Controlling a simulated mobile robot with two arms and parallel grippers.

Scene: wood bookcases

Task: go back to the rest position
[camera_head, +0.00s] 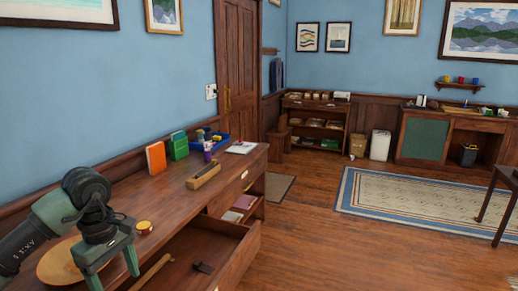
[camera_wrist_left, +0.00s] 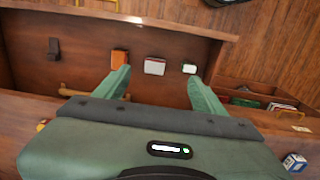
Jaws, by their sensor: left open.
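My left gripper (camera_head: 112,272) comes in from the left in the head view, above the wooden dresser top and beside an open drawer (camera_head: 239,253). Its two green fingers are apart, with nothing between them. In the left wrist view, the open gripper (camera_wrist_left: 158,88) points down toward the drawer. The drawer holds an orange item (camera_wrist_left: 119,57), a white item (camera_wrist_left: 155,66), a small pale item (camera_wrist_left: 189,68) and a small dark item (camera_wrist_left: 53,48). My right gripper shows in neither view.
On the dresser are a round wooden plate (camera_head: 60,264), an orange book (camera_head: 156,157), green boxes (camera_head: 178,146), a blue bin (camera_head: 214,143) and a wooden block (camera_head: 204,176). The open drawer juts into the room. The wood floor (camera_head: 300,240) to the right is clear.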

